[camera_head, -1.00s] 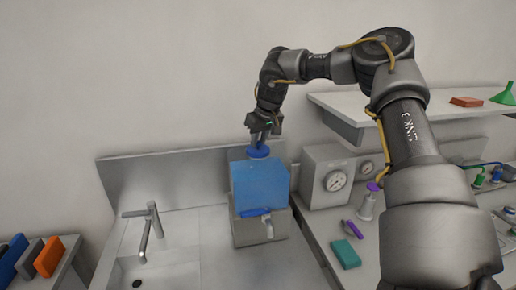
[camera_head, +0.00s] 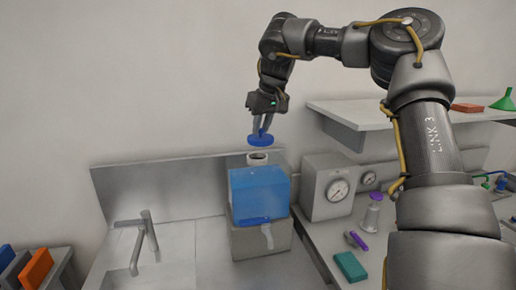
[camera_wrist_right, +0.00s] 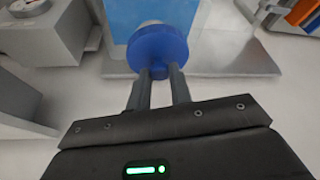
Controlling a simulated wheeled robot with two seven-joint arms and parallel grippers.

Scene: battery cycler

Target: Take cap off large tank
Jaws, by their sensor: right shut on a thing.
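The large tank (camera_head: 258,191) is a translucent blue container with a blue-handled tap low on its front, standing on a grey block. Its white neck (camera_head: 257,158) is uncovered at the top. My right gripper (camera_head: 260,133) is shut on the round blue cap (camera_head: 260,141) and holds it just above the neck, with a small gap between them. In the right wrist view the cap (camera_wrist_right: 158,50) sits at the fingertips, in front of the blue tank (camera_wrist_right: 130,14). My left gripper is not in view.
A sink with a tap (camera_head: 148,232) is left of the tank. Gauge boxes (camera_head: 325,185) stand right of it, under a shelf (camera_head: 400,115).

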